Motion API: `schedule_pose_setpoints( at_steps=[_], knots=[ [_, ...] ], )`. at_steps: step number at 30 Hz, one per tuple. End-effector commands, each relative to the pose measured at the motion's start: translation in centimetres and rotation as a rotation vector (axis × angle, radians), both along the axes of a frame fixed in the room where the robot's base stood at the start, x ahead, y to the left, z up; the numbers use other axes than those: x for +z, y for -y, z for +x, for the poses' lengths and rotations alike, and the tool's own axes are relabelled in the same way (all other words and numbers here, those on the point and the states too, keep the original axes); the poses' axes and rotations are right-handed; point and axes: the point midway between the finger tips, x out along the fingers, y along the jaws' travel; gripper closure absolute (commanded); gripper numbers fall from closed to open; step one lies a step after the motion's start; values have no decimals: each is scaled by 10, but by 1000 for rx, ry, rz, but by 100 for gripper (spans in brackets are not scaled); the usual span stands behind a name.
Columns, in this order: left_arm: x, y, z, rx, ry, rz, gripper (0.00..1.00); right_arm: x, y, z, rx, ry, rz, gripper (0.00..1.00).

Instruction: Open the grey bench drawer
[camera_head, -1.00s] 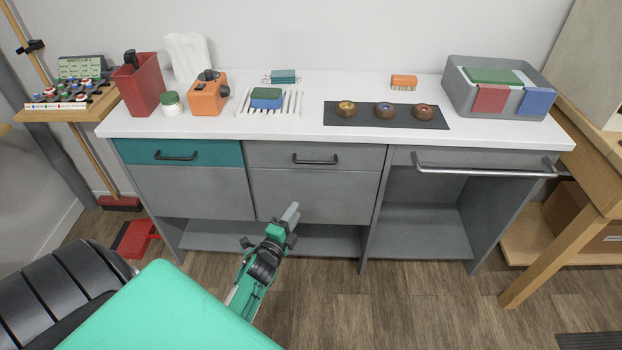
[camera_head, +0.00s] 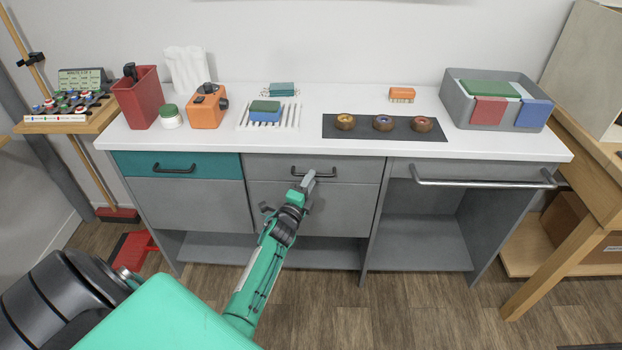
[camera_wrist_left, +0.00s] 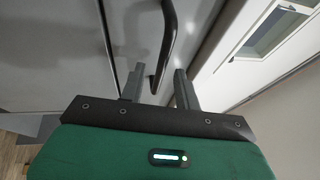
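The grey bench drawer (camera_head: 262,168) is shut, in the middle of the bench beside the teal drawer. Its black bar handle (camera_head: 328,174) runs across its front. My left gripper (camera_head: 309,177) is at the handle in the head view, covering part of it. In the left wrist view my left gripper (camera_wrist_left: 158,80) has its two fingers apart, and the dark handle (camera_wrist_left: 168,40) passes between or just beyond the fingertips; I cannot tell if they touch it. My right gripper is not in view.
The white bench top (camera_head: 215,140) overhangs just above the drawer. A teal drawer (camera_head: 215,165) is to the left. A metal towel bar (camera_head: 480,184) juts out at the right. A grey cupboard front (camera_head: 345,210) is below the drawer.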

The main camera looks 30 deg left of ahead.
Motion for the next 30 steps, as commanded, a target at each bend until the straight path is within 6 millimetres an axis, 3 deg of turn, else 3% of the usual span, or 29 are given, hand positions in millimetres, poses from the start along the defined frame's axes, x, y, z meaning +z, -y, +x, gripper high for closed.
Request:
schedule_pose_setpoints(
  at_steps=[5,14,20,30],
  knots=[
    [2,-2,12,0,0,0,68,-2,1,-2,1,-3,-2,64],
    [2,-2,13,0,0,-1,68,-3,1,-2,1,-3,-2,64],
    [2,-2,13,0,0,-1,100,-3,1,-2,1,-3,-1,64],
    [1,-2,13,0,-1,-1,100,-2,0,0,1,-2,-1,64]
  ],
)
